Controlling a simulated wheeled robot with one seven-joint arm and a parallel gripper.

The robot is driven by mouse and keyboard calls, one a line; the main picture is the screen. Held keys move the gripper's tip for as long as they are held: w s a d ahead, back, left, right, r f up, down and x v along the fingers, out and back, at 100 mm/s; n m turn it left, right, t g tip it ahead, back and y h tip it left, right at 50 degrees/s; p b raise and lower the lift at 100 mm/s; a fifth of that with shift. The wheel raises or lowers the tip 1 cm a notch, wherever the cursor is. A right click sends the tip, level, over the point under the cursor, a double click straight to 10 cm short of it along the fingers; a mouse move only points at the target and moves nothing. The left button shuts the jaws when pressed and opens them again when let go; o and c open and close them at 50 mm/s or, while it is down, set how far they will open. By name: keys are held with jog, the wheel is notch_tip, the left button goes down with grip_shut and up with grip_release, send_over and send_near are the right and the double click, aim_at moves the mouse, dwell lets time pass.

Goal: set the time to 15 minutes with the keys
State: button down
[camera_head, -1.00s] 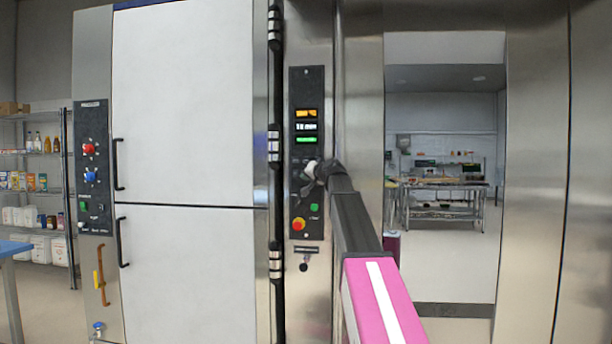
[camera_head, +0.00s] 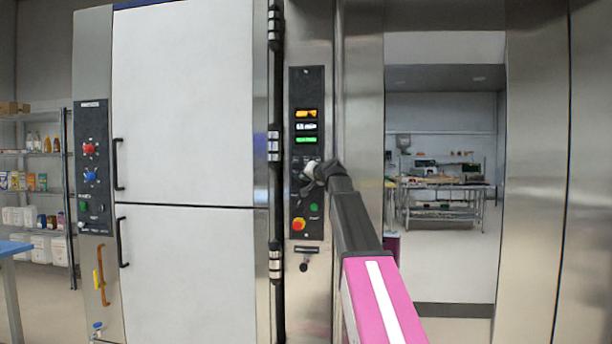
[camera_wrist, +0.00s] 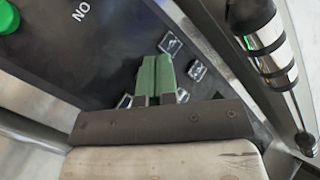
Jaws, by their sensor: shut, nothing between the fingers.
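The oven's black control panel (camera_head: 297,85) stands upright in the head view. Its display has an orange line, a white line (camera_head: 306,126) and a green line. The white line's characters are too small to read surely. My gripper (camera_head: 308,172) is at the panel's middle, below the display, and hides part of the key area. In the wrist view, my gripper's green fingers (camera_wrist: 155,78) are together and empty, over small square keys. One key (camera_wrist: 170,44) lies just beyond the tips, another key (camera_wrist: 197,70) to the right. Others are partly hidden. Contact cannot be told.
Below the keys are a green button (camera_head: 314,207) and a red knob on yellow (camera_head: 298,224). A dark vertical rail with shiny hinges (camera_head: 274,145) runs left of the panel. A second panel (camera_head: 91,165) is farther left. An open doorway (camera_head: 445,260) is at right.

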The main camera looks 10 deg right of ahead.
jog(key=s, duration=0.1)
jog(key=s+a, duration=0.1)
jog(key=s, duration=0.2)
jog(key=shift+s+a, duration=0.25)
jog(key=shift+s, duration=0.1)
dwell(0.3)
jog(key=s+a+f+g+h, duration=0.1)
jog(key=s+f+g, duration=0.15)
jog(key=f, duration=1.05)
jog(key=s+f+g+h, duration=0.15)
jog(key=s+f, duration=0.25)
jog(key=f, duration=0.9)
jog(key=s+a+f+g+h, duration=0.1)
jog(key=s+f+g, duration=0.2)
jog(key=f, duration=1.1)
jog(key=s+d+f+n+g+h, duration=0.2)
jog(key=s+f+g+h, duration=0.2)
jog(key=s+f, duration=2.1)
notch_tip(320, 180, down, 2)
jog(key=g, duration=0.3)
jog(key=shift+s+d+g, duration=0.15)
jog(key=shift+s+g, duration=0.15)
